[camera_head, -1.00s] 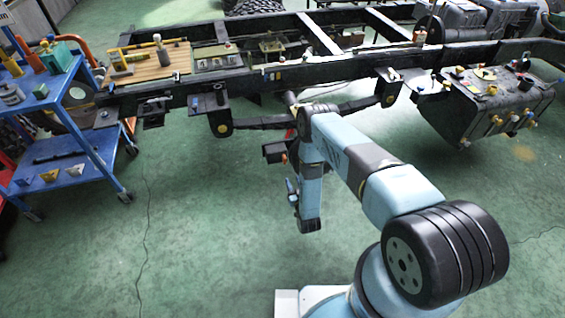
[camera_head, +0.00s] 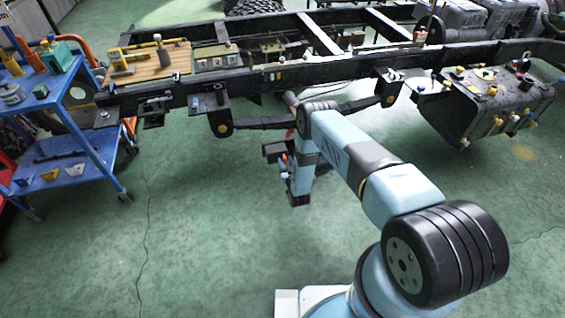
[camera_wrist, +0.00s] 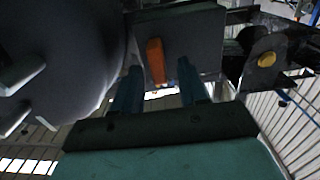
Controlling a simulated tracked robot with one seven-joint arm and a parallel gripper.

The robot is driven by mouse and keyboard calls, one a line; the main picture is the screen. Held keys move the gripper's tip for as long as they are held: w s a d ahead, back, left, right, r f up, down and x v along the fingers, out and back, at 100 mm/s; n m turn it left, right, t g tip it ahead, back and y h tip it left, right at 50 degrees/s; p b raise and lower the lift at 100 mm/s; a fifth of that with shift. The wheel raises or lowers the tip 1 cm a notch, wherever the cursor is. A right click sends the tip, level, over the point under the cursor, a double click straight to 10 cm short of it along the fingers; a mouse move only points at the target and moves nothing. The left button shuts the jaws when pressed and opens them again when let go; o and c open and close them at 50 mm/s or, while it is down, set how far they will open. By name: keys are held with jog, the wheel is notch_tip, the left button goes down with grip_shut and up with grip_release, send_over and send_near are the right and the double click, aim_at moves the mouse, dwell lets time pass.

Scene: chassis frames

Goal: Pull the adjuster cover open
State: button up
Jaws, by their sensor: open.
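The adjuster cover (camera_wrist: 196,42) is a dark grey panel at the top middle of the wrist view, with an orange tab (camera_wrist: 155,62) hanging on its front. In the head view the dark cover (camera_head: 273,149) sits below the chassis rail, left of my arm. My gripper (camera_wrist: 160,68) is open, its two blue fingers pointing up toward the cover. The orange tab appears between the fingertips in the wrist view; I cannot tell whether either finger touches it. In the head view my gripper (camera_head: 284,166) is small and just under the cover, partly hidden by my arm.
A large grey rounded body (camera_wrist: 75,50) is close on the left of the wrist view. A dark bracket with a yellow round cap (camera_wrist: 267,59) is on the right. The black chassis rail (camera_head: 330,68) runs above. A blue cart (camera_head: 85,150) stands left; the green floor is clear.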

jog(key=shift+w+a, duration=0.1)
jog(key=shift+w, duration=0.25)
grip_shut()
dwell(0.4)
